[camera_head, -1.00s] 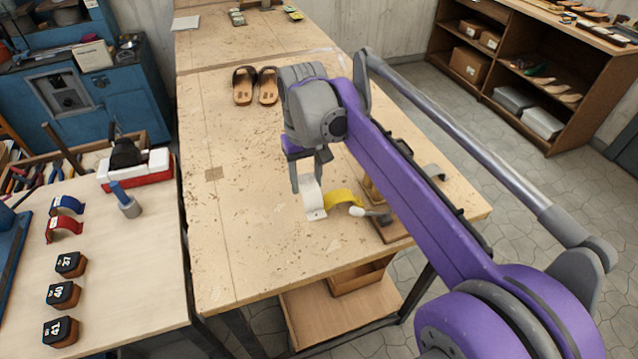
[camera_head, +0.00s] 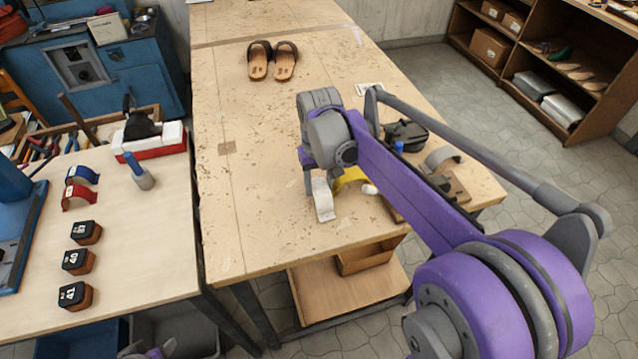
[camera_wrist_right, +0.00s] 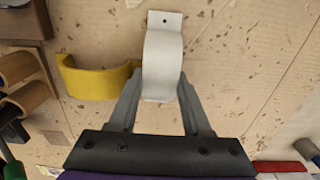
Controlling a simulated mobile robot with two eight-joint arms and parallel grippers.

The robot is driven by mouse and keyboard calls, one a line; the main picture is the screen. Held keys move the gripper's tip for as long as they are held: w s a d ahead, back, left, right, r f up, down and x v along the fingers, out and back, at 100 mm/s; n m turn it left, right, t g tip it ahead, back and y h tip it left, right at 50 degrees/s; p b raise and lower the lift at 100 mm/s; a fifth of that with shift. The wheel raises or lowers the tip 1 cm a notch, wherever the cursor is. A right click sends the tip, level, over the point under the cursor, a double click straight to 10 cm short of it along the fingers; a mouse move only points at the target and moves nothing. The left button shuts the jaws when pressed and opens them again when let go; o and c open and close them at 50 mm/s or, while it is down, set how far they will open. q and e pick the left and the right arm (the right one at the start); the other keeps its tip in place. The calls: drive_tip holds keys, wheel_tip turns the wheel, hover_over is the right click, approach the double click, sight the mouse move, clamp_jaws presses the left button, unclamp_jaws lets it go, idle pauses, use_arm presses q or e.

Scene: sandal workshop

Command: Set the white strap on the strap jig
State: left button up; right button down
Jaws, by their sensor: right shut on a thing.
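The white strap (camera_head: 323,201) is a curved band with a flat, holed end tab. In the right wrist view the white strap (camera_wrist_right: 162,62) is between the fingers of my right gripper (camera_wrist_right: 158,105), which is shut on it. In the head view my right gripper (camera_head: 316,182) is low over the table, and its fingers are partly hidden. A wooden board (camera_head: 457,188) with a grey curved piece (camera_head: 441,158) lies to the right, partly behind my arm; I cannot tell if it is the strap jig. A purple and grey part, perhaps my left gripper (camera_head: 150,352), barely shows at the bottom edge.
A yellow strap (camera_head: 350,178) lies close beside the white one. Brown sandals (camera_head: 272,62) stand farther back. The table (camera_head: 250,190) is clear to the left. Red and blue straps (camera_head: 80,185) lie on the side table.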

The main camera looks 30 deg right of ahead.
drive_tip(key=shift+f, duration=0.15)
drive_tip(key=c, duration=0.6)
unclamp_jaws()
